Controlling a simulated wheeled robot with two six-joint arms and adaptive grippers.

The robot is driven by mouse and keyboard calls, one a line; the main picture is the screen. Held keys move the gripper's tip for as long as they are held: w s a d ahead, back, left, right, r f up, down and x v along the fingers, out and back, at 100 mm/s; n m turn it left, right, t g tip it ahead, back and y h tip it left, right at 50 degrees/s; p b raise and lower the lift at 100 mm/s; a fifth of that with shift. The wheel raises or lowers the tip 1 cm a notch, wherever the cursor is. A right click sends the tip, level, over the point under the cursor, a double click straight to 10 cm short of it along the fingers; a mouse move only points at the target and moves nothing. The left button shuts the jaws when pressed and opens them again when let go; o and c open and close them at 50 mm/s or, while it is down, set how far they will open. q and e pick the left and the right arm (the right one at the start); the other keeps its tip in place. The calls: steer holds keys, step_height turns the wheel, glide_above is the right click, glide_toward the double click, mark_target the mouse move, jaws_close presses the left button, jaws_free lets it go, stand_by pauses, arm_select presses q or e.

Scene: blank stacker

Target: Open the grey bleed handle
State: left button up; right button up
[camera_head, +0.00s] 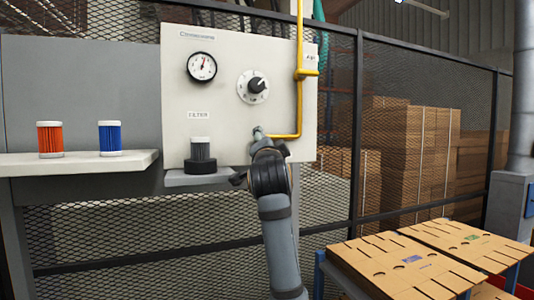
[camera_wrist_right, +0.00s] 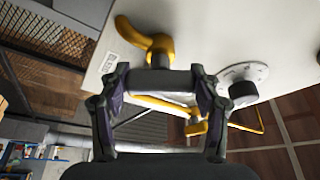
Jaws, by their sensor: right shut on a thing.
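My right gripper (camera_head: 266,150) reaches up to the lower right of the white panel (camera_head: 225,55), by the lower end of the yellow pipe. A small grey piece, seemingly the grey bleed handle (camera_head: 258,132), shows just above it; the gripper hides most of it. In the right wrist view, a dark grey bar that looks like the handle (camera_wrist_right: 158,82) spans between the two fingers of the right gripper (camera_wrist_right: 158,90). The gripper is shut on it. How far the handle is turned cannot be told. My left gripper is not in view.
A yellow pipe (camera_head: 299,105) with a yellow valve handle (camera_wrist_right: 148,40) runs down the panel's right side. The panel holds a gauge (camera_head: 202,67) and a black knob (camera_head: 257,86). Orange (camera_head: 50,138) and blue (camera_head: 110,137) filters stand on the left shelf.

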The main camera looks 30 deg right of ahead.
steer(key=m+g+b, duration=0.1)
steer(key=m, duration=0.3)
steer(key=shift+g, duration=0.3)
steer(key=shift+m+g, duration=0.6)
steer(key=shift+m, duration=1.1)
steer(key=o, duration=1.2)
steer(key=shift+c, duration=0.2)
